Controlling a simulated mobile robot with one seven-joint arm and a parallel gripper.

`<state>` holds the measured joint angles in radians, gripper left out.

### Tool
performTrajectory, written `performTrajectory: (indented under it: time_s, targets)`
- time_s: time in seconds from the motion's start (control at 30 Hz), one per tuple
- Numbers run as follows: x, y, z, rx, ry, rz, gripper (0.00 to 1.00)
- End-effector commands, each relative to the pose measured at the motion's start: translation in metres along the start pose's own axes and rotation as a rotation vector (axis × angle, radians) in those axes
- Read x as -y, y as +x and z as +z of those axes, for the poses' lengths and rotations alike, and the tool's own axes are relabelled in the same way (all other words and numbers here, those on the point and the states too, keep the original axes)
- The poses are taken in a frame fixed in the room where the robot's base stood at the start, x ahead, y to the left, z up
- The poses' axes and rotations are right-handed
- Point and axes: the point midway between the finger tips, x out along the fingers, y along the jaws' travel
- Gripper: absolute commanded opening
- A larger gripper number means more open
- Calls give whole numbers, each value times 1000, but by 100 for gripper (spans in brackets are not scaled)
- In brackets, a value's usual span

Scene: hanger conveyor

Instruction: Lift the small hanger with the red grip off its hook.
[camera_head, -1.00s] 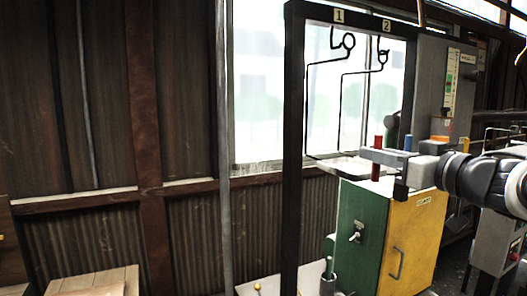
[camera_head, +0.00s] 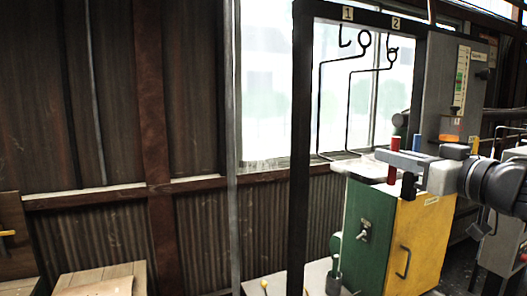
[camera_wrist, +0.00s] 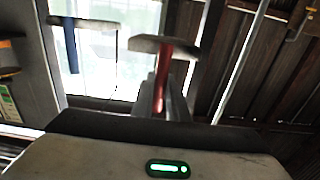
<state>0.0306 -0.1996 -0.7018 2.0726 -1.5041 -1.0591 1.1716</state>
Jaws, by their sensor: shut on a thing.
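The hanger with the red grip (camera_head: 395,146) is a thin black wire frame with a ring (camera_head: 365,40) at its top. The ring shows to the right of hook 1 (camera_head: 345,40), with a gap between them in the head view. My gripper (camera_head: 394,160) is shut on the red grip, which stands upright between the fingers; the red grip also shows in the wrist view (camera_wrist: 162,78). A second wire hanger with a blue grip (camera_head: 417,142) has its ring (camera_head: 392,55) at hook 2 (camera_head: 390,42). The fingers partly hide the red grip.
The dark rail frame (camera_head: 301,150) stands left of the hangers. A green and yellow cabinet (camera_head: 412,235) stands below my gripper. A grey control box (camera_head: 445,75) stands behind at the right. The blue grip is close behind my gripper.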

Motion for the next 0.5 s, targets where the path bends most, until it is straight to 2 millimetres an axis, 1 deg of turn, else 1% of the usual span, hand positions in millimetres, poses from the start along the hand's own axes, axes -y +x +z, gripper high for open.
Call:
performTrajectory:
  time_s: [0.5]
  targets:
    - [0,-19,5,-4,0,1,0]
